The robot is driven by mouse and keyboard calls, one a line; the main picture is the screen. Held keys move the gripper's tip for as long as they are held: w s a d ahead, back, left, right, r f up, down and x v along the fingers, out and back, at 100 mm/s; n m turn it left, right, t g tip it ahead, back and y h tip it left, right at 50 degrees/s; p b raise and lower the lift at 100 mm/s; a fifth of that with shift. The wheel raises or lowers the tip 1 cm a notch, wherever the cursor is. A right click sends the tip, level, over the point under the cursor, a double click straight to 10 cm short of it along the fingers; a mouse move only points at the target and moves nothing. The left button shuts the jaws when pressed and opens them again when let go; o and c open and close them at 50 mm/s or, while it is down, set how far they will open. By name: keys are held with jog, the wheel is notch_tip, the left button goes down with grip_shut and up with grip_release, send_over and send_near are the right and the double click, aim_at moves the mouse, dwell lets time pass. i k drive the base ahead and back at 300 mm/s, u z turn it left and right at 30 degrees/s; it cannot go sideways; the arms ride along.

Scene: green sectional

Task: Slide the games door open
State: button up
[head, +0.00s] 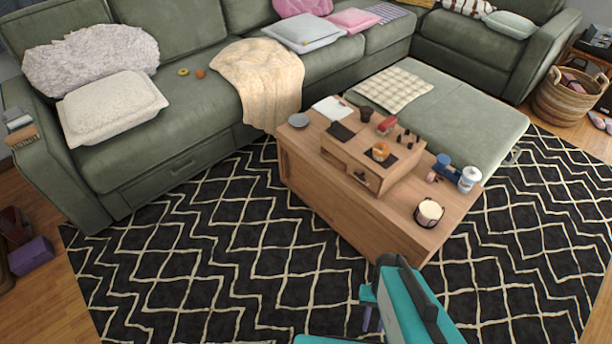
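The wooden coffee table (335,212) stands on the patterned rug, between the sofa and me. Its long front panel faces me and looks plain and closed. I cannot make out a separate games door or any label on it. A small wooden box (340,160) with a dark handle (362,179) sits on the table top. My teal arm comes in from the bottom edge, in front of the table and apart from it. My gripper (368,312) is low over the rug, partly hidden by the arm, and its finger opening does not show clearly.
The rug (200,270) in front is clear.

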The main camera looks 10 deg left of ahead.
aim_at(323, 196)
jog(key=z, duration=0.15)
jog(key=k, duration=0.7)
jog(key=u, duration=0.2)
jog(key=i, duration=0.7)
jog(key=u, duration=0.8)
jog(key=i, duration=0.5)
jog(key=u, duration=0.9)
jog(key=i, duration=0.75)
jog(key=u, duration=0.55)
